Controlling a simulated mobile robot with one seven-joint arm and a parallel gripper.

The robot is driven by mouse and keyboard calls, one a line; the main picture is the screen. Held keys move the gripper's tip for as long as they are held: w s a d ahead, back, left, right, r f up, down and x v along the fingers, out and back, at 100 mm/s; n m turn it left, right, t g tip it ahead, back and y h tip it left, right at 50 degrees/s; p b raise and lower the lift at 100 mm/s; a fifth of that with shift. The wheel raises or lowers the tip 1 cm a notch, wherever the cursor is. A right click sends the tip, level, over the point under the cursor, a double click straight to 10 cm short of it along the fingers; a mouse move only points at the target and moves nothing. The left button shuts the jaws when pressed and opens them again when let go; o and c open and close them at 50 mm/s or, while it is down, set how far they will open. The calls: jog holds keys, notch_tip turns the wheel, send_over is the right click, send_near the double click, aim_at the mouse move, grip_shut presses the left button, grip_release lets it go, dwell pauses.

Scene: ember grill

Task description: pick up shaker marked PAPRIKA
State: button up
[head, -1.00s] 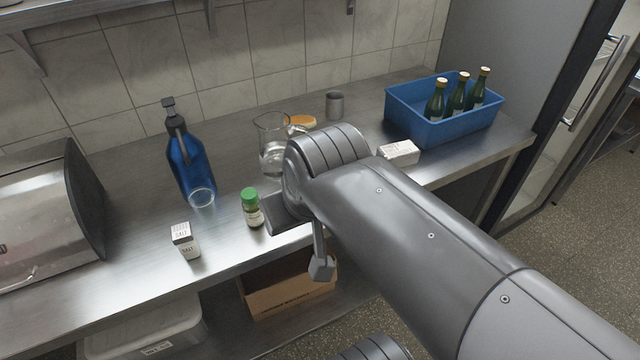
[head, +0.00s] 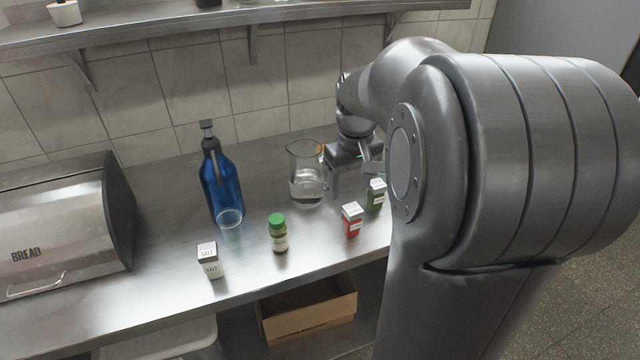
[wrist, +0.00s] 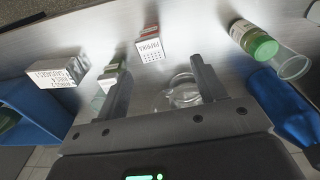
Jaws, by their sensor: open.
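The shaker marked PAPRIKA is red with a white top; it stands upright on the steel counter in the head view (head: 352,222). In the wrist view the shaker (wrist: 150,46) shows its lettered top beyond the fingertips, nearly between them. My gripper (head: 350,178) is open and empty, behind the red shaker and beside the glass pitcher. In the wrist view my gripper (wrist: 161,70) has its two fingers spread apart. My arm hides part of the counter to the right.
A green shaker (head: 376,195) stands close behind the paprika, near a finger. The glass pitcher (head: 306,178), green-capped jar (head: 278,234), salt shaker (head: 209,260) and blue bottle (head: 221,185) stand to the left. The wrist view shows a white box (wrist: 58,70) and blue crate (wrist: 28,105).

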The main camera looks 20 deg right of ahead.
aim_at(353, 209)
jog(key=shift+w+d+f+g, duration=0.3)
jog(key=shift+w+d+f, duration=0.4)
jog(key=shift+d, duration=0.25)
jog(key=shift+w+d+f, duration=0.1)
jog(key=shift+d+f, duration=0.05)
jog(key=shift+f, duration=0.15)
jog(key=f, duration=1)
jog(key=shift+s+a+f, duration=0.2)
jog(key=shift+f, duration=0.05)
jog(key=shift+c, duration=0.4)
jog(key=c, duration=1)
jog(key=shift+c, duration=0.2)
jog(key=shift+r, duration=0.1)
